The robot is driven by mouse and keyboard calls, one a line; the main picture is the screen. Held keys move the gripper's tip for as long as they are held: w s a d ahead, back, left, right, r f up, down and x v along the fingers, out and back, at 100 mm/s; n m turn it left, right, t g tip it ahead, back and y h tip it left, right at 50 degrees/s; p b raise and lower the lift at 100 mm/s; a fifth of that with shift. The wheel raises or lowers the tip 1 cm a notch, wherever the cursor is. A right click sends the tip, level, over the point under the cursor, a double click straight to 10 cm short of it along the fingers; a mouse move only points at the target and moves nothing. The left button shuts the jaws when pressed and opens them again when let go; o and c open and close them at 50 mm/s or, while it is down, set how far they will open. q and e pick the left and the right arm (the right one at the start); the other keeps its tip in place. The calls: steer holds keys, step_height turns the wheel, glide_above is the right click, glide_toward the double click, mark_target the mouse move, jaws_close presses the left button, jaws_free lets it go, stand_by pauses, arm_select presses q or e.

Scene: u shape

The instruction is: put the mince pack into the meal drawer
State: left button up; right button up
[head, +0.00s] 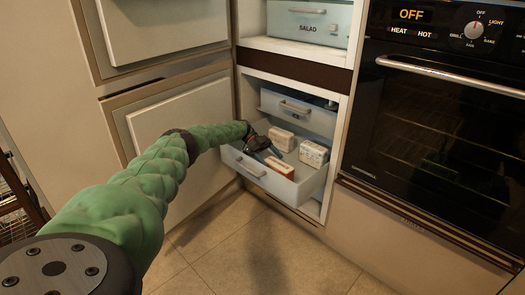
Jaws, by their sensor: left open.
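An open pale drawer (243,164) sticks out low in the fridge column; I cannot read a label on it, so I cannot tell if it is the meal drawer. Three small packs lie in it: a whitish one (281,138) at the back, a white printed one (314,153) at the right, and one with an orange-brown side (279,168) near the front. I cannot tell which is the mince pack. My left gripper (272,151) is open, inside the drawer between the packs, just behind the orange-brown one. It looks empty. My right gripper is out of view.
A shallower drawer (298,113) with a handle sits just above the open one. A salad drawer (309,22) is higher up. A black oven (440,120) with a long handle stands to the right. Cabinet doors (180,120) are at the left. The tiled floor (270,255) in front is clear.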

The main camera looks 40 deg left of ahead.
arm_select(q)
steer(key=v, duration=0.3)
steer(key=shift+w+a+b, duration=0.1)
steer(key=shift+a+b, duration=0.25)
steer(key=shift+b, duration=0.1)
steer(key=shift+b+v, duration=0.35)
steer(key=shift+v, duration=0.65)
steer(key=shift+r, duration=0.15)
